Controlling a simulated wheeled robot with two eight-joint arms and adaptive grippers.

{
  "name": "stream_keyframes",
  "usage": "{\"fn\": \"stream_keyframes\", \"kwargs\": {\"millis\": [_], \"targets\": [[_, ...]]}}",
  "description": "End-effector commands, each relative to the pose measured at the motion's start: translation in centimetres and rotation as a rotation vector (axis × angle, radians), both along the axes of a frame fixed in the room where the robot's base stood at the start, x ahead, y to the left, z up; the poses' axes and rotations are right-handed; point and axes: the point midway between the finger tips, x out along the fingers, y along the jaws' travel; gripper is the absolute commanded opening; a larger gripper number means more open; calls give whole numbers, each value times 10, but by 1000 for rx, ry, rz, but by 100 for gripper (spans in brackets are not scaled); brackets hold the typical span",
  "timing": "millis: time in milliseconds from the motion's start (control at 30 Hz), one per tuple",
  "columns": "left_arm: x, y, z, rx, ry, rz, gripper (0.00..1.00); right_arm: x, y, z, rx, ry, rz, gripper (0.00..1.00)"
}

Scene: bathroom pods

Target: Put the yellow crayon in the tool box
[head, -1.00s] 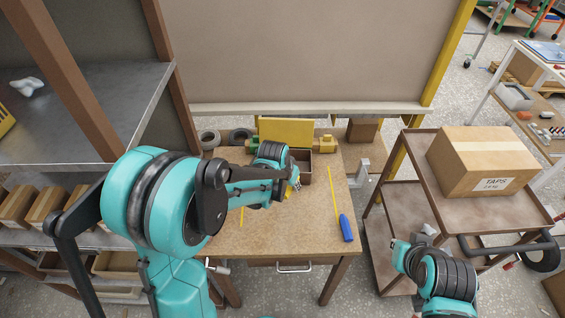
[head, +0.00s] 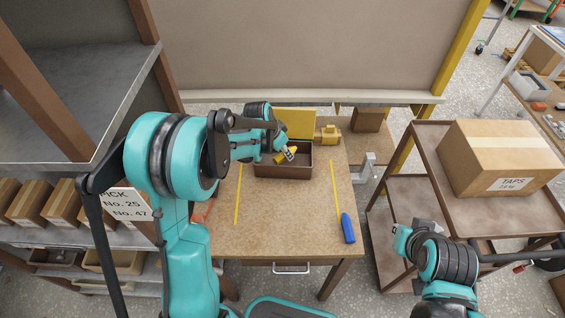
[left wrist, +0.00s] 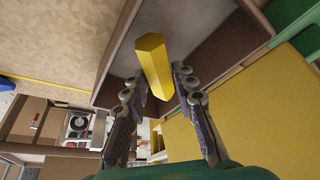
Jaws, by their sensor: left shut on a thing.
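The yellow crayon (left wrist: 155,65) is a faceted yellow stick between the fingers of my left gripper (left wrist: 162,85). In the head view my left gripper (head: 288,153) is over the tool box (head: 284,172), an open brown box at the back of the table. The left wrist view shows the crayon's end over the box's grey inside and brown walls (left wrist: 222,50). I cannot tell whether the crayon touches the box floor. My right gripper (head: 402,240) is at the lower right, apart from the table, and its fingers do not show clearly.
The wooden table (head: 285,220) is mostly clear, with yellow lines and a blue tool (head: 348,228) at the right. A yellow panel (head: 294,122) stands behind the box. A cart with a cardboard box (head: 500,160) is right; a metal shelf (head: 80,100) is left.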

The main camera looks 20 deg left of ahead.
Motion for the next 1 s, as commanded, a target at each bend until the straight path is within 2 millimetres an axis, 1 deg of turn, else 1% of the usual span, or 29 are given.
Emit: {"fn": "stream_keyframes", "kwargs": {"millis": [33,167,400,667,800,833,900,1000], "targets": [[-1,4,-3,-1,0,2,0,0,0,-2,0,0,0,0],[-1,7,-9,0,0,0,0,0,0,-5,0,0,0,0],[-1,7,-44,0,0,1,0,0,0,-22,0,0,0,0],[-1,6,-43,0,0,1,0,0,0,-20,0,0,0,0],[-1,6,-48,0,0,1,0,0,0,-24,0,0,0,0],[-1,6,-48,0,0,1,32,0,0,-24,0,0,0,0],[-1,6,-47,0,0,1,47,0,0,-23,0,0,0,0],[-1,6,-47,0,0,1,47,0,0,-23,0,0,0,0]]}}
